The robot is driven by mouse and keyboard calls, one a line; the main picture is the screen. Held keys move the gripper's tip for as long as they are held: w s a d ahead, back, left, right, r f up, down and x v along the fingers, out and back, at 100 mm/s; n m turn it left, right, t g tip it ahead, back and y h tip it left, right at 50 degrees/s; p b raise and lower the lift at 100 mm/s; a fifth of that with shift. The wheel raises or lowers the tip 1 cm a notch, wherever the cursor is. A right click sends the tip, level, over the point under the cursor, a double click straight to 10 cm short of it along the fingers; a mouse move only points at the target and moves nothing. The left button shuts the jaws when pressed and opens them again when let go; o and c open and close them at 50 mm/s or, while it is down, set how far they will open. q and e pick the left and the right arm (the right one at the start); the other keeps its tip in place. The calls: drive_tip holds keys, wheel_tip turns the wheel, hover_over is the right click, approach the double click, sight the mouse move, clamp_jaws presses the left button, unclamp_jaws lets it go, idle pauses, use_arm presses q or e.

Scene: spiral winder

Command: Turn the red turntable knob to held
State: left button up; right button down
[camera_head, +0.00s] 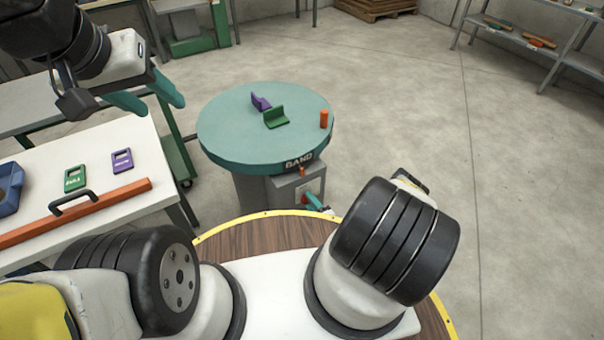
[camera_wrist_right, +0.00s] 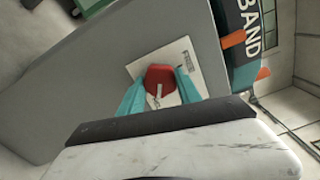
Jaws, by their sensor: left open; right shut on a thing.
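The red turntable knob (camera_wrist_right: 160,79) sits on a pale plate (camera_wrist_right: 190,58) on the grey pedestal face, in the right wrist view. A light pointer mark shows on the knob. My right gripper (camera_wrist_right: 160,88) has its teal fingers on either side of the knob and is shut on it. The small lettering on the plate is not readable. In the head view, my right gripper (camera_head: 314,202) is mostly hidden behind my arm, low at the pedestal. My left gripper (camera_head: 147,97) is open and empty above the floor and table edge at the upper left.
The round teal turntable (camera_head: 225,130) carries a purple bracket (camera_head: 260,102), a green bracket (camera_head: 276,118) and an orange post (camera_head: 324,118). A white table (camera_head: 150,165) at the left holds green and purple tags and an orange bar (camera_head: 110,199). Floor at the right is clear.

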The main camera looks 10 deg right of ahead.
drive_tip(key=c, duration=0.8)
unclamp_jaws()
drive_tip(key=shift+c, duration=0.2)
drive_tip(key=shift+s, duration=0.1)
drive_tip(key=v, duration=0.7)
drive_tip(key=shift+s+d, duration=0.15)
drive_tip(key=shift+s, duration=0.2)
